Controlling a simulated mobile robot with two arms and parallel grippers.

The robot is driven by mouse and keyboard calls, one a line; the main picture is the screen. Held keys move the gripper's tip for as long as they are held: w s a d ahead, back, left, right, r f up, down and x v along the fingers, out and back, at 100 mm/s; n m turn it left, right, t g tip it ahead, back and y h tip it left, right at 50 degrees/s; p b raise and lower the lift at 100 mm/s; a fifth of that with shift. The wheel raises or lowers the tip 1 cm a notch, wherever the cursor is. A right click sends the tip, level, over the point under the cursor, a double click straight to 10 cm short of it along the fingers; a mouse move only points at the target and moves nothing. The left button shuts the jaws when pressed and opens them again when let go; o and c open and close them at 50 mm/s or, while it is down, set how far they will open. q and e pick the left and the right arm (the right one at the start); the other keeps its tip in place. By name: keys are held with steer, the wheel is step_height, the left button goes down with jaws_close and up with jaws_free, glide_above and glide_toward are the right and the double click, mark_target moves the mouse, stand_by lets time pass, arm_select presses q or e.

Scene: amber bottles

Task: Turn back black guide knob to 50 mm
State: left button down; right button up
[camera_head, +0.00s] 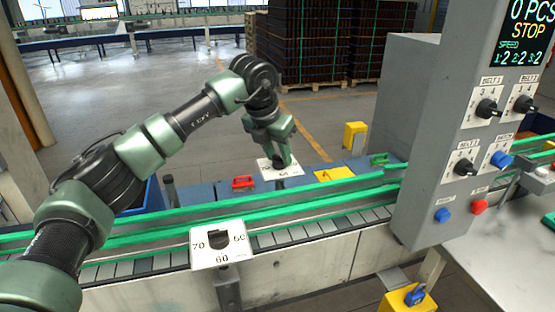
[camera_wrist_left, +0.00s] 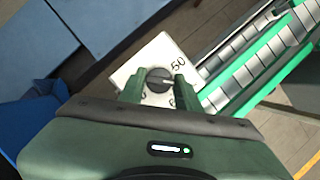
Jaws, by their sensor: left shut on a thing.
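The black guide knob (camera_wrist_left: 158,80) sits on a white plate (camera_wrist_left: 150,52) with printed numbers; "50" is readable in the left wrist view. A light pointer mark on the knob points toward the right, close to the 50. My left gripper (camera_wrist_left: 160,88) is shut on the knob, one finger on each side. In the head view my left gripper (camera_head: 282,158) reaches down over the far plate (camera_head: 264,168) behind the conveyor, and its fingers mostly hide the knob. The plate's other numbers are partly covered. My right gripper is not in view.
A nearer white plate (camera_head: 222,259) marked 70, 60 and 50 stands at the conveyor's front side. Green guide rails (camera_head: 130,240) run along the belt. A grey control cabinet (camera_head: 425,150) with knobs and a STOP display stands at right.

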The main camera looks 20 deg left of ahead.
arm_select(q)
steer(key=n+y+b, duration=0.1)
steer(key=n, duration=0.1)
steer(key=n+b, duration=0.1)
steer(key=n, duration=0.1)
steer(key=shift+d+n+y, duration=0.15)
steer(key=shift+n+y, duration=0.15)
steer(key=shift+y, duration=0.1)
steer(key=shift+n+y+b, duration=0.45)
steer(key=shift+n+y, duration=0.05)
steer(key=shift+n, duration=0.7)
steer(key=shift+w+d+r+n+y, duration=0.1)
steer(key=shift+n+y, duration=0.4)
steer(key=shift+n, duration=0.8)
steer(key=c, duration=1)
jaws_free()
steer(key=shift+b, duration=0.3)
